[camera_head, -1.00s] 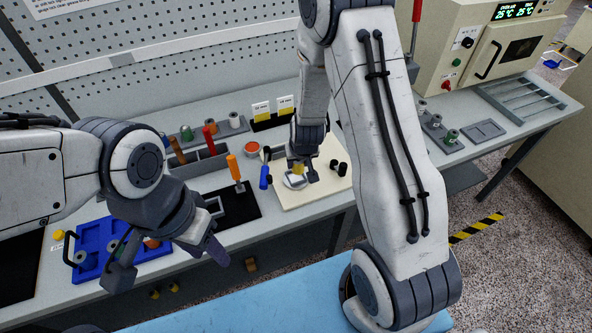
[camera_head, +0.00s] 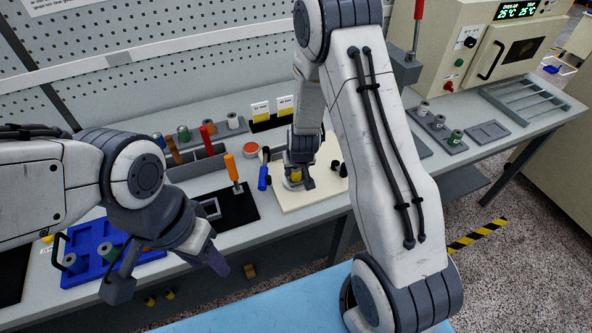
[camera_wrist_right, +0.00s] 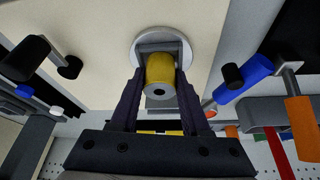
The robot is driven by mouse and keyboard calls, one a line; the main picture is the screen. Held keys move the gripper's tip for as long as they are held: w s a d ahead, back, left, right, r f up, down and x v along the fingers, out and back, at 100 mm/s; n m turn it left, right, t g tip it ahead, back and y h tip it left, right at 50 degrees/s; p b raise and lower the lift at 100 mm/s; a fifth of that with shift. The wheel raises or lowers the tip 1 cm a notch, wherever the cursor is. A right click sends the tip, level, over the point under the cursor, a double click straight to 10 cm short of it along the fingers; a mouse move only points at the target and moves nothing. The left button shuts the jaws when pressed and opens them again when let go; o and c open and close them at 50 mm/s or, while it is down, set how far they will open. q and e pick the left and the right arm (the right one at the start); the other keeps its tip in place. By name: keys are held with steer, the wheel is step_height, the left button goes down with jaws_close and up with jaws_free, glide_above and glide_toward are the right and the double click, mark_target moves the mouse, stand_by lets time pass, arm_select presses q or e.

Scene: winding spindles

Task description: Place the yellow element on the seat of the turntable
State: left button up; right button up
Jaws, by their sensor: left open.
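The yellow element (camera_wrist_right: 159,72) is a short cylinder with a grey end and a dark centre hole. My right gripper (camera_wrist_right: 160,78) is shut on it, with one finger on each side. In the head view the element (camera_head: 295,176) is over the round, pale turntable (camera_head: 289,184), and my right gripper (camera_head: 298,181) partly covers both. In the right wrist view the turntable (camera_wrist_right: 203,28) lies directly behind the element, with a grey seat (camera_wrist_right: 158,46) at its middle. I cannot tell whether the element touches the seat. My left gripper (camera_head: 167,277) is open and empty, at the front left.
An orange screwdriver (camera_head: 232,167) stands left of the board. A blue tray (camera_head: 92,262) with spools is beyond my left gripper.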

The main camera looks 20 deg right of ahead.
steer(key=o, duration=0.4)
steer(key=shift+r, duration=0.1)
steer(key=d+p+v, duration=0.1)
steer(key=p+v, duration=0.3)
steer(key=v, duration=0.8)
steer(key=s+a+r+n+g+y, duration=0.1)
steer(key=s+a+r+n, duration=0.1)
steer(key=s+a+r, duration=0.45)
steer(key=s+a+r+n+g+y, duration=0.1)
steer(key=s+a+r+n+y, duration=0.15)
steer(key=a, duration=0.65)
steer(key=s+r+n+g+h, duration=0.1)
steer(key=s+r+n, duration=0.15)
steer(key=s, duration=0.55)
steer(key=s+r+n+g+h, duration=0.1)
steer(key=s+r+n, duration=0.15)
steer(key=s, duration=0.55)
steer(key=shift+m, duration=0.25)
steer(key=f+b, duration=0.5)
steer(key=b, duration=0.1)
steer(key=shift+w+a+f, duration=0.25)
steer(key=shift+f, duration=0.1)
